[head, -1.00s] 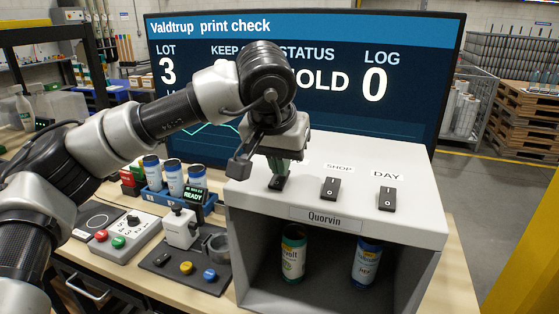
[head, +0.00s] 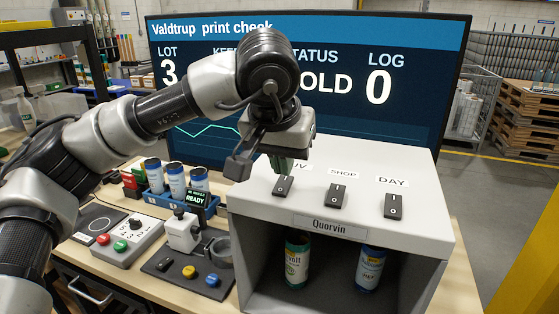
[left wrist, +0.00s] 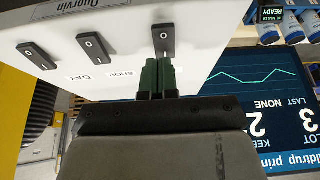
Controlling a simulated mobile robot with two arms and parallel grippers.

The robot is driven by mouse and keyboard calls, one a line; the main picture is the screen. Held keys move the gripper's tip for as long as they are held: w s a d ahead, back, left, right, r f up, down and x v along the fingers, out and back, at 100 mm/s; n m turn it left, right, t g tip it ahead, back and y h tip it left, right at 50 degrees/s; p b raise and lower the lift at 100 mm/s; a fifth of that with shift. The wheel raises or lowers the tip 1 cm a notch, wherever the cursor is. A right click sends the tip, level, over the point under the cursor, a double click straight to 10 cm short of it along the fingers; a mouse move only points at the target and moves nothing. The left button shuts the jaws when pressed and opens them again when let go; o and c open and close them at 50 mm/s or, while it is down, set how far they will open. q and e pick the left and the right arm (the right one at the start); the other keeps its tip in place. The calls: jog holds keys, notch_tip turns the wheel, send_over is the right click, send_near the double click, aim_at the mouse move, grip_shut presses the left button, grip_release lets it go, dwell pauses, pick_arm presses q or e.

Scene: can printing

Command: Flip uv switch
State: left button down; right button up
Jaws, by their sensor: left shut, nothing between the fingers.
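The UV switch (head: 283,187) is a black rocker on the sloped white top of the Quorvin box (head: 430,238), leftmost in the head view. Its label is partly hidden behind my gripper. My left gripper (head: 281,170) is shut and empty, its green fingertips at the switch's far end. In the left wrist view, the closed fingers (left wrist: 157,72) are right beside the end of the UV switch (left wrist: 164,40), its O mark visible; I cannot tell whether they touch. My right gripper is not in view.
The SHOP switch (head: 337,195) and DAY switch (head: 395,206) are to the right on the same top. Two cans, one green (head: 297,262), stand inside the box. A large screen (head: 420,100) stands behind. A button panel (head: 118,238) is at left.

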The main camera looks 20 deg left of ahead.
pick_arm(q)
jog(key=v, duration=0.2)
jog(key=shift+r+p, duration=0.3)
jog(key=shift+r, duration=0.1)
jog(key=b+v, duration=0.2)
jog(key=v, duration=0.6)
jog(key=shift+a+r, duration=0.25)
jog(key=shift+r, duration=0.1)
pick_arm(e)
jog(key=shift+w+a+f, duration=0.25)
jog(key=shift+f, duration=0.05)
pick_arm(q)
jog(key=shift+d, duration=0.1)
